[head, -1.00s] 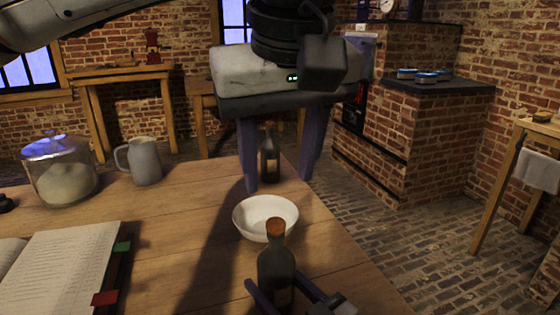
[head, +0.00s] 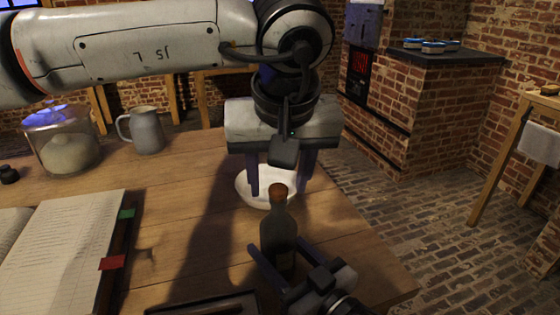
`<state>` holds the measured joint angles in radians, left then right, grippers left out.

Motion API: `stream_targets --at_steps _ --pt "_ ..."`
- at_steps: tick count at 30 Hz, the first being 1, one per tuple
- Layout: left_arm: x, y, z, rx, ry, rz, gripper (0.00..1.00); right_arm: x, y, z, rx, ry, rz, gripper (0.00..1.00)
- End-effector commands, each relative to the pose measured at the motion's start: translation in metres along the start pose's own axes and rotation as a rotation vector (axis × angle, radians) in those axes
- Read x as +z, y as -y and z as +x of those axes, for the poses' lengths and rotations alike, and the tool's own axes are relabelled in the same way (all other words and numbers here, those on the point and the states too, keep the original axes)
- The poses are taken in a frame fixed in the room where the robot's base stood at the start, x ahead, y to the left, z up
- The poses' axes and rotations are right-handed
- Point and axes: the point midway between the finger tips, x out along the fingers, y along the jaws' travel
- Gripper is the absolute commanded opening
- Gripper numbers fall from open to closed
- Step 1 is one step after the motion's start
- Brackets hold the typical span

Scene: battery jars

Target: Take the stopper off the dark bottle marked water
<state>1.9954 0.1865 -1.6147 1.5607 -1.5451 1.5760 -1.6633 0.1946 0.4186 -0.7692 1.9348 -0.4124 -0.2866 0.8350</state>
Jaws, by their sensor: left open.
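A dark bottle (head: 279,232) stands upright near the table's right front edge, with a brown stopper (head: 279,190) in its neck. Its label is too dark to read. My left gripper (head: 281,184) is open, pointing down, its fingers spread to either side of the stopper in the picture and seemingly behind it, over the bowl. My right gripper (head: 278,246) reaches in from the bottom right with a finger on either side of the bottle's body; I cannot tell whether they touch it.
A white bowl (head: 243,188) is behind the bottle. An open book (head: 62,250), a glass jar (head: 62,148) and a grey jug (head: 146,134) are to the left. A dark tray (head: 205,304) lies at the front. The table's right edge is close to the bottle.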

Motion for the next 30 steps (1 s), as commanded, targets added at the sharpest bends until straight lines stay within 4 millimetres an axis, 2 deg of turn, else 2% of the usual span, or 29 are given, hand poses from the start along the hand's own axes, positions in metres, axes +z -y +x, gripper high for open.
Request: stream_targets --at_steps 11,20,30 --pt "0.0000 0.0001 0.0069 0.000 0.000 0.000 0.46 0.0003 0.0000 0.0000 0.000 0.001 0.000 0.11" --pt "0.0000 0.0001 0.0067 0.000 0.000 0.000 0.00 0.0003 -0.0001 0.0000 0.000 0.001 0.000 0.11" --pt "-0.0005 0.0001 0.0058 0.000 -0.001 0.000 0.00 0.0003 -0.0002 0.0000 0.001 0.001 0.001 0.11"
